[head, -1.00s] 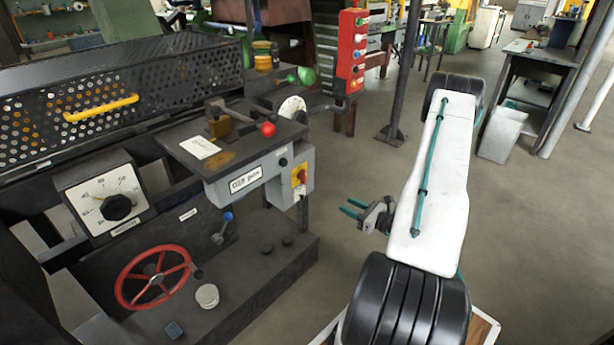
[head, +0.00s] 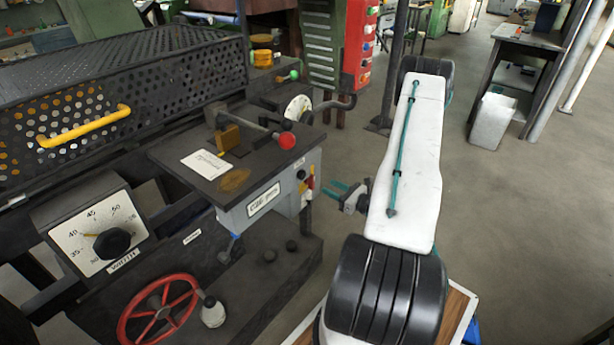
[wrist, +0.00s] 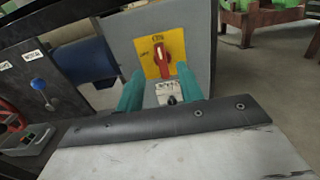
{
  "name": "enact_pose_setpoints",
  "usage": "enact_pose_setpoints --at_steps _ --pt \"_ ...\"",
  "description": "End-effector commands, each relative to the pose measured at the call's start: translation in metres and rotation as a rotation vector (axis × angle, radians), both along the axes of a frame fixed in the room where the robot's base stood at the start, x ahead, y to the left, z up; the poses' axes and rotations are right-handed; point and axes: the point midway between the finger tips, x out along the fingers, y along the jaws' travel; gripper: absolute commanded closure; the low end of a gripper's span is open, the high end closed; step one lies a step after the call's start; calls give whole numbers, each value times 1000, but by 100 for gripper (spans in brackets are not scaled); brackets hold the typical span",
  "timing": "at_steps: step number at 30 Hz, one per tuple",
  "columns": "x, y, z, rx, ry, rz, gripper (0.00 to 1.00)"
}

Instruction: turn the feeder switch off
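A red rotary switch (wrist: 163,58) on a yellow plate is on the side of a grey box in the wrist view. Its handle is roughly upright with a pale mark; the small lettering is not clear enough to read. In the head view only a sliver of this red-and-yellow switch (head: 309,188) shows, at the box's right side. My gripper (wrist: 160,88) is open and empty, its teal fingers either side of the switch's lower part in the picture; I cannot tell whether they touch it. It also shows in the head view (head: 338,188), just right of the box.
The grey box (head: 262,198) hangs under a dark table with a red-ball lever (head: 286,141). A red handwheel (head: 160,312), a blue-knobbed lever (wrist: 38,84) and a dial with a black knob (head: 112,243) are nearby. Open floor lies to the right.

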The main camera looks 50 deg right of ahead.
Motion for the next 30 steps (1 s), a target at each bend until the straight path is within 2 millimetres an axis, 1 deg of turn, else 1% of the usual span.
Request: enact_pose_setpoints --at_steps 5,12,15,19,26,29,30 --pt "21 1 0 -2 0 2 63" --pt "58 4 0 -2 0 2 63" --pt "69 5 0 -1 0 1 63" --pt "75 6 0 0 0 0 63" --pt "76 7 0 0 0 1 63" --pt "76 7 0 0 0 1 88" --pt "76 7 0 0 0 1 99"
